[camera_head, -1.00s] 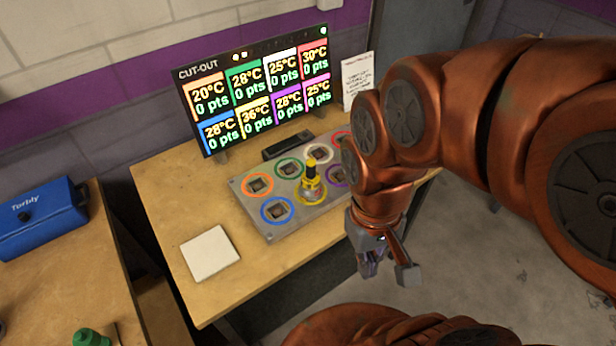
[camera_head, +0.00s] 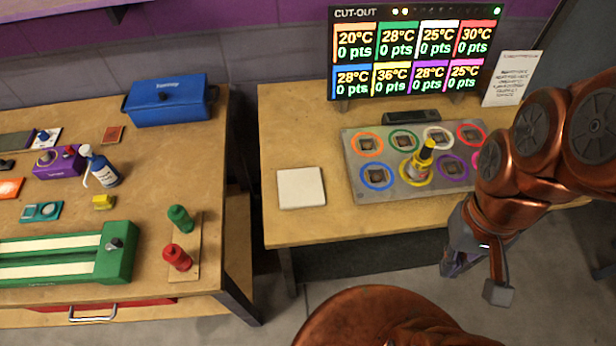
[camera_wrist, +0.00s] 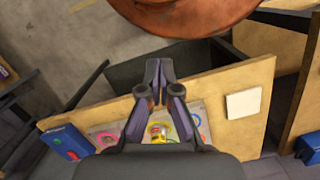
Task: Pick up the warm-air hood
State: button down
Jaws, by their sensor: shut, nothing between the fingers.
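In the wrist view the yellow object (camera_wrist: 158,133) shows small, partly behind my gripper's body. My gripper (camera_head: 475,278) hangs off the right table's front edge, to the right of and nearer than the object, clear of it. In the wrist view the gripper's fingertips (camera_wrist: 160,70) are close together with nothing held.
The plate has several coloured ring slots. A screen (camera_head: 415,52) and a dark bar (camera_head: 411,117) stand behind it. A white square (camera_head: 301,187) lies left of it. The left table (camera_head: 190,150) holds a blue box (camera_head: 168,100), bottles and a green track (camera_head: 115,252). A gap separates the tables.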

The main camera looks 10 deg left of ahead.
aim_at(417, 169)
jog(key=u, duration=0.5)
jog(key=k, duration=1.15)
jog(key=u, duration=1.2)
jog(key=i, duration=0.95)
jog(key=z, duration=0.7)
jog(key=i, duration=0.35)
jog(key=z, duration=0.4)
